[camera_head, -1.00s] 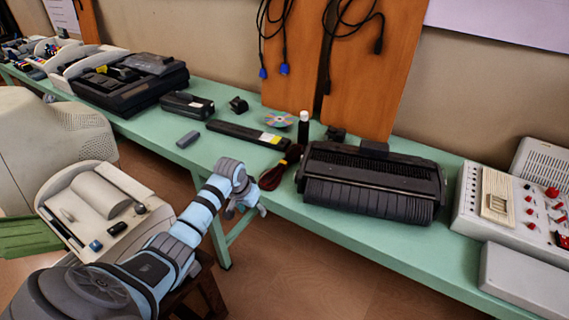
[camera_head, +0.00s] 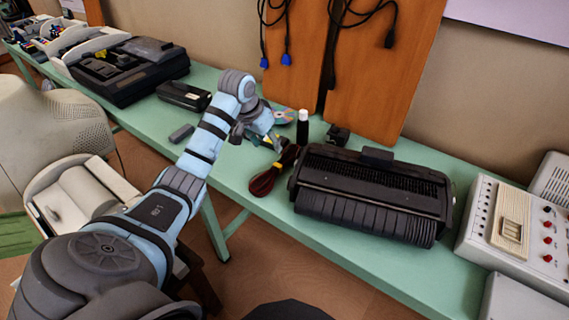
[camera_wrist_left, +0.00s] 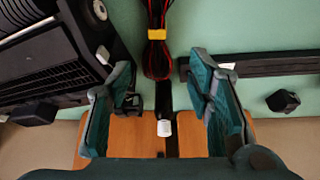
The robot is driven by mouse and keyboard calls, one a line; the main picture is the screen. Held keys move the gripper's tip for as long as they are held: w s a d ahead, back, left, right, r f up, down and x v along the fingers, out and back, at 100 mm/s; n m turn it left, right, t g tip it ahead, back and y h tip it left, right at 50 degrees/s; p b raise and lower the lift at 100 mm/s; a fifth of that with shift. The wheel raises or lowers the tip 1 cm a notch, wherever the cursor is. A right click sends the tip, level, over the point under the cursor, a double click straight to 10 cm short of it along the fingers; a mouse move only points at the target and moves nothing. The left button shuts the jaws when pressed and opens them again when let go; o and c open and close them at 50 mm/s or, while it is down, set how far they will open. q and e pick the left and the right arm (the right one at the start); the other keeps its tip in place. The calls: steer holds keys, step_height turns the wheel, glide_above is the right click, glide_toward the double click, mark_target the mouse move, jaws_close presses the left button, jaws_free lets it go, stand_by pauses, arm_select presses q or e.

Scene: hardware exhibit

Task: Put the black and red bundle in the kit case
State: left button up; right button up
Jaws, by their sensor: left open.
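The black and red bundle (camera_head: 264,181) is a looped cable lying on the green table, left of the black roller machine. In the left wrist view the bundle (camera_wrist_left: 157,42) has a yellow band around it and lies ahead of the fingers, between their lines. An open black case (camera_head: 128,70), which looks like the kit case, stands at the back left. My right gripper is not in view.
The black roller machine (camera_head: 373,195) stands close right of the bundle. A dark bottle with a white cap (camera_head: 302,127) stands just behind it. A grey control box (camera_head: 520,225) is at the right. The table's front strip is clear.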

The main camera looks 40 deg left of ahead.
arm_select(q)
steer(key=b, duration=0.2)
glide_above(277, 165)
steer(key=s, duration=0.2)
step_height(277, 165, down, 7)
steer(key=shift+s+a+r, duration=0.1)
steer(key=shift+a+r, duration=0.05)
steer(key=shift+r, duration=0.05)
steer(key=x, duration=0.2)
steer(key=b+x, duration=0.1)
steer(key=x, duration=0.2)
steer(key=shift+d+f, duration=0.2)
steer(key=shift+f, duration=0.15)
steer(key=shift+r, duration=0.1)
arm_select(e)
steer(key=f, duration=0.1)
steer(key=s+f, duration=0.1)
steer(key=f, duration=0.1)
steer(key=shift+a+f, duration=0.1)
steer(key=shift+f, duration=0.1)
arm_select(q)
jaws_close()
